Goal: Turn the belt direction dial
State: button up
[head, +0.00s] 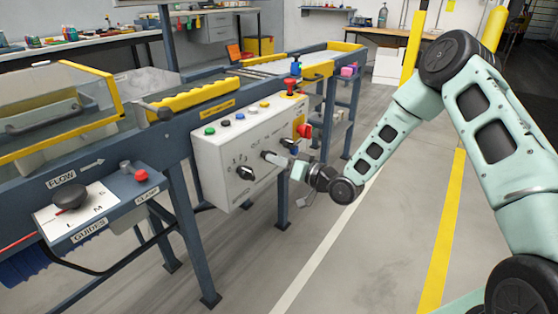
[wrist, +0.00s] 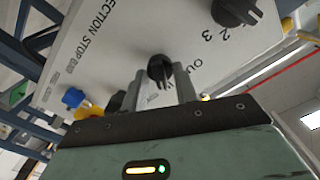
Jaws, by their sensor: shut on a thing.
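The control box (head: 222,155) is a pale box on the front of the conveyor frame. A black dial (wrist: 160,68) on its face, with lettering starting "OU" nearby, shows in the wrist view between the two fingers of my gripper (wrist: 163,88). The fingers are shut on this dial. In the head view my gripper (head: 272,157) reaches the box face from the right and hides most of the dial. A second black dial (head: 245,172), with numbers around it, sits to the left; it also shows in the wrist view (wrist: 238,10).
Green (head: 210,131), blue and yellow buttons line the box's upper face. A red mushroom button (head: 290,87) stands on top; a red knob (head: 304,131) is on the right side. A guides panel (head: 85,212) is at lower left. The floor to the right is clear.

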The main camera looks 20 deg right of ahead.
jog(key=o, duration=0.6)
jog(key=shift+s+d, duration=0.1)
jog(key=p+v, duration=0.2)
jog(key=v, duration=1.5)
jog(key=shift+s, duration=0.1)
